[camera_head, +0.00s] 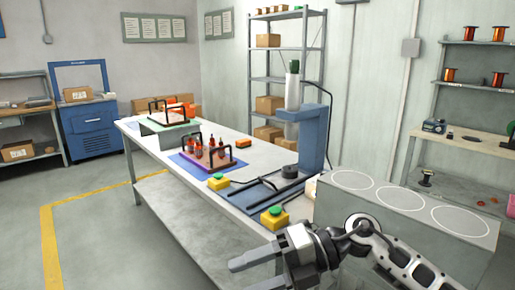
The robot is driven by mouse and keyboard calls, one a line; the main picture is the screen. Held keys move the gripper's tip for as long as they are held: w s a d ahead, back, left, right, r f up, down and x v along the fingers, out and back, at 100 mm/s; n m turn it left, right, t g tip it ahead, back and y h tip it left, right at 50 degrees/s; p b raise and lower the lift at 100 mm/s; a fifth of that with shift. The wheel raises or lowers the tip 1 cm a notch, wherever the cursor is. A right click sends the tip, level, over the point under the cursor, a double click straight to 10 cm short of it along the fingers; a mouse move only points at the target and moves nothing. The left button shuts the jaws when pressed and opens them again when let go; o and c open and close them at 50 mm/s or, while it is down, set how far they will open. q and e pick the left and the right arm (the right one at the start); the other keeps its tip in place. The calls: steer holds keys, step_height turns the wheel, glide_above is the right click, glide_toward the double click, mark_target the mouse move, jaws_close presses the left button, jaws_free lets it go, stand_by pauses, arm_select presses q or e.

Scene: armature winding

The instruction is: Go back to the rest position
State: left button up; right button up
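My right gripper (240,276) is low in the view, its arm coming in from the bottom right. Its two fingers point left and stand apart with nothing visible between them. The lower finger is partly cut off by the picture's bottom edge. The gripper appears in front of the near end of the long white workbench (150,135). My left gripper is not in view.
On the bench stand a blue press (313,135), two yellow boxes with green buttons (274,217), a rack with orange-red parts (207,155) and a farther rack. A grey block with white circles (347,181) is beside my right arm. Open floor (100,240) lies left.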

steer(key=s+d+f+m+t+h, duration=0.1)
steer(key=d+f+m+t+h, duration=0.4)
steer(key=m+t, duration=0.8)
steer(key=s+d+f+m+t+h, duration=0.15)
steer(key=d+f+m+t, duration=0.45)
steer(key=m, duration=1.2)
steer(key=s+d+f+m+g+h, duration=0.4)
steer(key=s+f+m+g+h, duration=0.1)
steer(key=s+f, duration=0.6)
step_height(320, 180, down, 2)
steer(key=shift+f+m+g, duration=0.2)
steer(key=shift+m+g, duration=0.1)
steer(key=shift+m, duration=0.1)
